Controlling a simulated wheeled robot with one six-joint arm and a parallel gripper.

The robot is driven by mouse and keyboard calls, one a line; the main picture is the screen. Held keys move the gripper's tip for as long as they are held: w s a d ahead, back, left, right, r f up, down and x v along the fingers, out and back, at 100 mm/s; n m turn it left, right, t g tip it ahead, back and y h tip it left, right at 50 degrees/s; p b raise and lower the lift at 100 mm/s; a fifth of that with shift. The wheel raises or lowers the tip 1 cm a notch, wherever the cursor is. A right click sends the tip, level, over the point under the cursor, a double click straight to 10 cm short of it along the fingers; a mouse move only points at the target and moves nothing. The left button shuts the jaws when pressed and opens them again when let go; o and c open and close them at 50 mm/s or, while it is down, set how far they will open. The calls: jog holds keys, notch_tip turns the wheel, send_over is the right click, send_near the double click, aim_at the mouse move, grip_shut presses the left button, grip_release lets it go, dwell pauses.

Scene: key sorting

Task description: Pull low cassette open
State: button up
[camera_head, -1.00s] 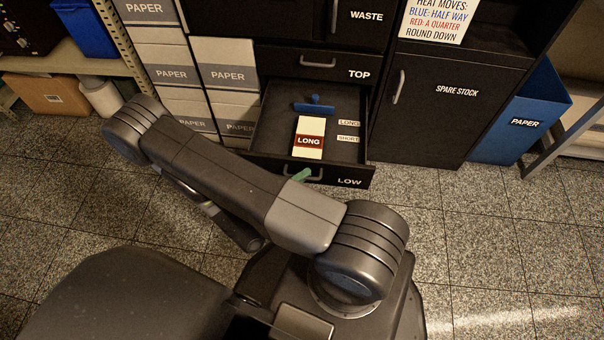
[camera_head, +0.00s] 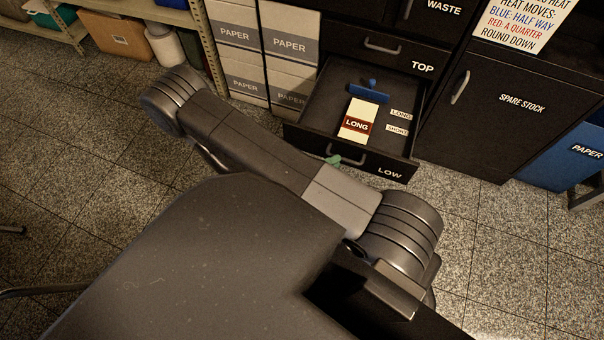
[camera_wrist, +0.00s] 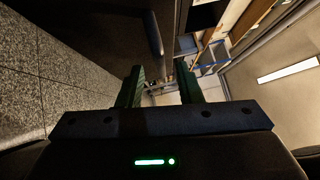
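The low cassette (camera_head: 398,166) is a black drawer marked LOW, standing pulled out in the head view so its inside shows. Its grey bar handle (camera_head: 352,172) is on the front face. Inside lie a cream block with a red LONG band (camera_head: 358,120) and a blue handled piece (camera_head: 369,92). A green fingertip of my gripper (camera_head: 333,160) shows at the handle's left end; my arm hides the rest. In the wrist view, the two green fingers (camera_wrist: 160,76) stand apart with a gap and nothing visible gripped between them. Contact with the handle cannot be told.
The closed TOP drawer (camera_head: 385,52) is above. White PAPER boxes (camera_head: 238,62) stand left, the SPARE STOCK cupboard (camera_head: 500,125) right, and a blue PAPER bin (camera_head: 570,150) beyond it. Speckled floor (camera_head: 480,250) is clear in front of the cupboard.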

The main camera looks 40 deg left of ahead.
aim_at(343, 158)
jog(key=p+v, duration=0.1)
jog(key=v, duration=0.9)
jog(key=shift+w, duration=0.15)
jog(key=b+x, duration=0.1)
jog(key=x, duration=1.2)
jog(key=shift+w+d+b, duration=0.3)
jog(key=shift+b, duration=0.1)
jog(key=shift+s+r+p, duration=0.15)
jog(key=shift+r+p, duration=0.05)
jog(key=shift+p, duration=0.1)
